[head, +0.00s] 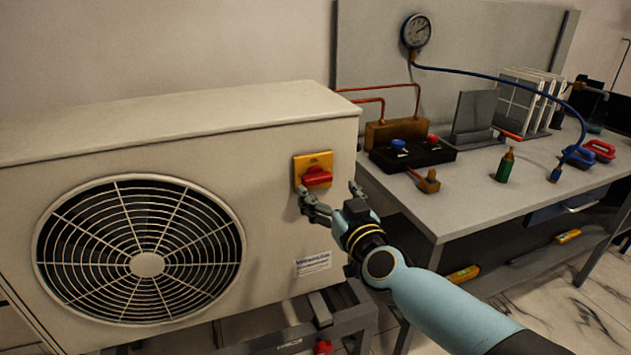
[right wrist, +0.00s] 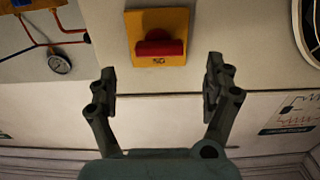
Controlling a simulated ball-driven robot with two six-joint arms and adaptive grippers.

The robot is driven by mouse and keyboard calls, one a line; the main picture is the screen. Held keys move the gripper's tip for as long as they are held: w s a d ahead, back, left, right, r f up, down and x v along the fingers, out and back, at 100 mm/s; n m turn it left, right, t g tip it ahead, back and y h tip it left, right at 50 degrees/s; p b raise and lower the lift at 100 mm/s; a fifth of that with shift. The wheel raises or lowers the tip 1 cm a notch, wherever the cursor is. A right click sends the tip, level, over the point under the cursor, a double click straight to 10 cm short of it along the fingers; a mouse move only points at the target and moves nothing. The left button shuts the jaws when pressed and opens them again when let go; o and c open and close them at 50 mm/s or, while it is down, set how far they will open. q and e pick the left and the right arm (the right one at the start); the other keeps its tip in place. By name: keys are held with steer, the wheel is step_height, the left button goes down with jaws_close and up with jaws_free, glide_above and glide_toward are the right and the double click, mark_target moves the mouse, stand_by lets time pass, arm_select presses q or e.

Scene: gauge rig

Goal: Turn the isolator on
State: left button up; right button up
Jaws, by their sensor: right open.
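The isolator is a red knob (head: 317,177) on a square yellow plate (head: 301,165), fixed to the front of the beige fan unit (head: 270,240) near its upper right corner. In the right wrist view, the red knob (right wrist: 159,47) lies crosswise on the yellow plate (right wrist: 141,20), with small dark marks below it. My right gripper (head: 330,192) is open and empty, just below and right of the knob. In the right wrist view its two fingers (right wrist: 160,85) stand apart, with the knob beyond the gap between them, not between the fingertips. My left gripper is not in view.
A grey workbench (head: 470,190) stands right of the unit. It holds a black tray (head: 412,156), a green bottle (head: 505,166) and red and blue clamp-like items (head: 600,150). A pressure gauge (head: 416,31) with a blue hose hangs on the back panel. The space before the knob looks clear.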

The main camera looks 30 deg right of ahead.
mark_target(320, 180)
steer(key=b+x, duration=0.1)
steer(key=x, duration=0.3)
steer(key=shift+w+d, duration=0.1)
steer(key=shift+w, duration=0.2)
steer(key=shift+w+d, duration=0.1)
steer(key=shift+w, duration=0.4)
steer(key=shift+c, duration=1)
steer(key=c, duration=1)
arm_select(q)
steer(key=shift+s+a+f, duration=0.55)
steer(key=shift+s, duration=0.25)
